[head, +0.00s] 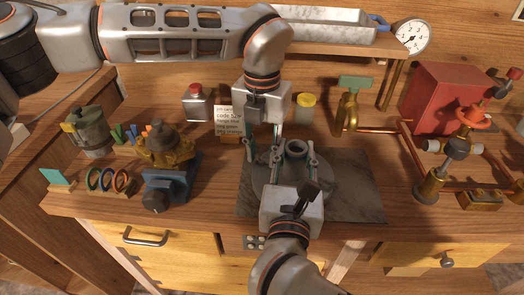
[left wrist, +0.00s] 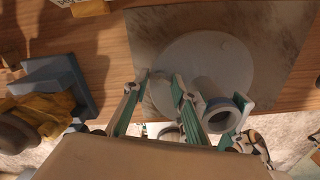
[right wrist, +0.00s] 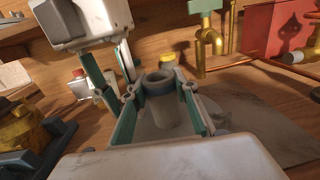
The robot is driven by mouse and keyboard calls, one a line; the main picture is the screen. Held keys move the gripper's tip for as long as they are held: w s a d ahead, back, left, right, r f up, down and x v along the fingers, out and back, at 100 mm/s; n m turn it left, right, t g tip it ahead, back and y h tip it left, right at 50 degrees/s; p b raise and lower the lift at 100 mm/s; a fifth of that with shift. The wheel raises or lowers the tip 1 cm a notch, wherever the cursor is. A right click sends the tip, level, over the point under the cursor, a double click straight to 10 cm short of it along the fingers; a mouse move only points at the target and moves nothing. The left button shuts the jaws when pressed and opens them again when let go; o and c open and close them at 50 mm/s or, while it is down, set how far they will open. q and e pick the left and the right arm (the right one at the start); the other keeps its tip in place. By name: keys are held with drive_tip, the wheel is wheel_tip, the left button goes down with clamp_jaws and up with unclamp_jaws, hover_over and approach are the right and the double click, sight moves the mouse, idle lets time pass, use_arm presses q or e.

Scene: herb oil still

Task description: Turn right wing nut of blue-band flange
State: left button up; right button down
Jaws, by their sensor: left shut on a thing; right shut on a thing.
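The upright grey pipe neck with a dark blue-grey band at its rim, which I take as the blue-band flange (head: 296,150), stands on a round grey plate (head: 262,183). It also shows in the left wrist view (left wrist: 222,113) and the right wrist view (right wrist: 160,105). My right gripper (head: 297,163) reaches in from the front, its fingers on both sides of the neck. My left gripper (head: 263,150) points down just left of the neck, close to the right gripper's left finger; what it grips is hidden. I cannot make out the right wing nut.
A brass tap (head: 349,108), a red box (head: 442,98) and copper pipes are at right.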

sight(263, 155)
use_arm(q)
drive_tip(key=o, duration=1.1)
drive_tip(key=shift+w, duration=0.2)
drive_tip(key=shift+c, duration=0.2)
use_arm(e)
drive_tip(key=shift+s+a, duration=0.1)
drive_tip(key=shift+a, duration=0.05)
use_arm(q)
drive_tip(key=shift+o, duration=0.2)
use_arm(e)
drive_tip(key=shift+a, duration=0.1)
use_arm(q)
drive_tip(key=shift+s+d, duration=0.1)
drive_tip(key=shift+d, duration=0.1)
drive_tip(key=shift+r, duration=0.15)
use_arm(e)
drive_tip(key=shift+r, duration=0.1)
use_arm(q)
wheel_tip(263, 155, up, 6)
drive_tip(key=shift+r, duration=0.15)
use_arm(e)
drive_tip(key=shift+f, duration=0.2)
use_arm(q)
drive_tip(key=shift+a+r, duration=0.2)
drive_tip(key=shift+r, duration=0.55)
use_arm(e)
drive_tip(key=shift+d, duration=0.2)
